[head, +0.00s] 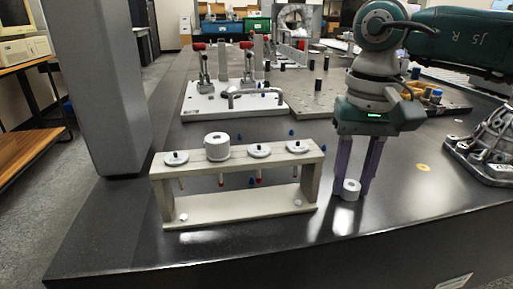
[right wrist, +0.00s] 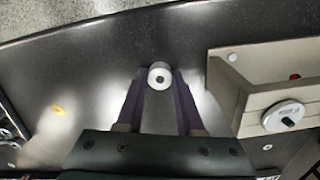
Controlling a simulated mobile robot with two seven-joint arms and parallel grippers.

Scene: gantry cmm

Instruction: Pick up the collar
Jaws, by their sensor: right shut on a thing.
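The collar (head: 350,190) is a small light grey ring with a hole in it, at the front of the dark table, right of the wooden rack. It also shows in the right wrist view (right wrist: 160,78), between the fingertips. My right gripper (head: 351,186) points down with its purple fingers on both sides of the collar, shut on it. The collar is at or very near the tabletop; I cannot tell whether it touches. My left gripper is not in view.
A wooden rack (head: 238,210) with several round discs and a larger grey cylinder (head: 217,146) on top stands left of my gripper. A white fixture plate (head: 205,105) lies behind it. A metal casting (head: 486,150) sits at the right. The table's front edge is close.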

